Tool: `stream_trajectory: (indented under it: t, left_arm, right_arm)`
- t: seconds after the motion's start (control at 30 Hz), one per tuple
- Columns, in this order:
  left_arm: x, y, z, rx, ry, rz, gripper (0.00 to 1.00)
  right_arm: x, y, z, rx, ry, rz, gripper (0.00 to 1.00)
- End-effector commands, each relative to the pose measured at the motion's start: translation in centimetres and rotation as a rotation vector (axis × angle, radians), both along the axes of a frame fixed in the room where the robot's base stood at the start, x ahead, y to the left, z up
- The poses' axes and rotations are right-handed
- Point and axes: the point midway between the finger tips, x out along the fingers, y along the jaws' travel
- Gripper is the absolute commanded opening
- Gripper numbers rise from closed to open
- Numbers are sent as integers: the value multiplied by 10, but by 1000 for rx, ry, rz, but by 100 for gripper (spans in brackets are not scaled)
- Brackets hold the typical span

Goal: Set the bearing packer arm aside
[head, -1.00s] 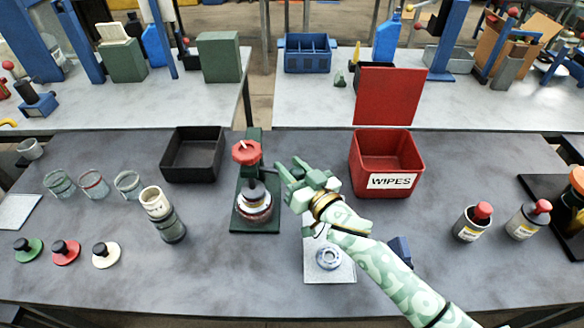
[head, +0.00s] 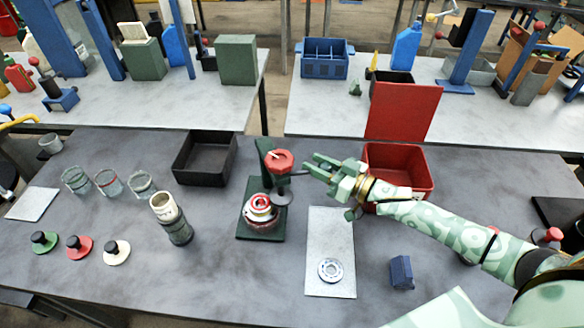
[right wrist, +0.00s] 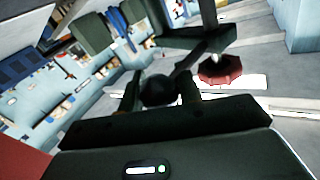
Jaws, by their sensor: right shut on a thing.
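The bearing packer (head: 262,218) stands on a green base in the middle of the table, with a green post at its back. Its arm with a red knob (head: 280,160) is swung to the right. A dark plunger hangs under the knob, beside the pale and red cup (head: 260,207), whose top is in the open. My right gripper (head: 312,168) is shut on the dark handle at the arm's right end. In the right wrist view a dark round knob (right wrist: 160,90) sits between the fingers, and the red knob (right wrist: 220,69) is beyond. My left gripper is out of view.
A bearing ring (head: 330,270) lies on a pale mat (head: 330,230) to the right. A black tray (head: 204,178) is at the back left, and a red wipes bin (head: 425,165) is behind my right forearm. Glass jars, a tall cup (head: 172,220) and knobbed lids stand left.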

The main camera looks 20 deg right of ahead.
Motion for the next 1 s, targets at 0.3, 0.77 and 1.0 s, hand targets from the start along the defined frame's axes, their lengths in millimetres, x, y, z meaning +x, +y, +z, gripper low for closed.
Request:
stream_trajectory:
  t: [0.3, 0.77, 1.0]
  left_arm:
    - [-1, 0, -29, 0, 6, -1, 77]
    - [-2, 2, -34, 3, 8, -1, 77]
    - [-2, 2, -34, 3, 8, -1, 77]
  right_arm:
    - [16, -21, -3, -2, -2, 150, 0]
    - [20, -24, -1, 1, -1, 199, 0]
    - [20, -24, -1, 1, -1, 198, 55]
